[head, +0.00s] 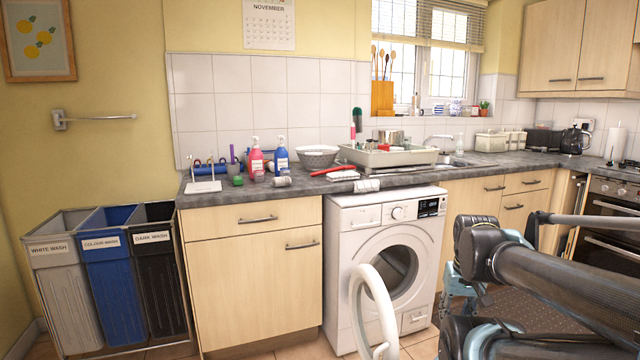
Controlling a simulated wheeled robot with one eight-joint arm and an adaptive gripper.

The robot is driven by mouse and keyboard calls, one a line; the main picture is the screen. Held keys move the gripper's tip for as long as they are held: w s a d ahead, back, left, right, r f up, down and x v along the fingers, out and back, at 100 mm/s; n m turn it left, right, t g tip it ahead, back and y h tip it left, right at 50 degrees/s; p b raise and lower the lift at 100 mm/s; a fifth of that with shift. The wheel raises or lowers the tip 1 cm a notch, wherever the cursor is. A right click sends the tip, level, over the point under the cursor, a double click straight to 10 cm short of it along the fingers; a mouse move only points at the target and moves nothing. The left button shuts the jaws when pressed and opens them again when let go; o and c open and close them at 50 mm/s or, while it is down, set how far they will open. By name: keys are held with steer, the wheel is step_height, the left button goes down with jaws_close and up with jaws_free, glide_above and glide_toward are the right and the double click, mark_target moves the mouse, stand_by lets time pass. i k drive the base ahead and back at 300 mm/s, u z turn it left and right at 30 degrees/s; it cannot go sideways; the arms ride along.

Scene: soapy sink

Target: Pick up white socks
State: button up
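I cannot pick out the white socks for certain. A small whitish bundle with grey bands (367,185) lies at the front edge of the worktop above the washing machine; it may be rolled socks. A white folded item (343,175) lies just behind and left of it, too small to identify. Another small white and grey item (282,181) lies farther left near the bottles. My gripper (452,300) is low at the right, in front of the washing machine, apart from the worktop. Its fingers are partly hidden by my arm, so their opening is unclear.
The washing machine (337,262) stands under the worktop (425,173), its door (374,305) swung open toward me. Labelled laundry bins (70,300) stand at left. Pink (256,160) and blue (281,157) bottles, a bowl (317,157) and a dish rack (375,158) crowd the worktop.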

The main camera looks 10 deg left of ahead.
mark_target(283, 181)
steer(key=z, duration=2.3)
steer(key=k, duration=1.55)
steer(key=u, duration=2)
steer(key=i, duration=0.3)
steer(key=u, duration=0.3)
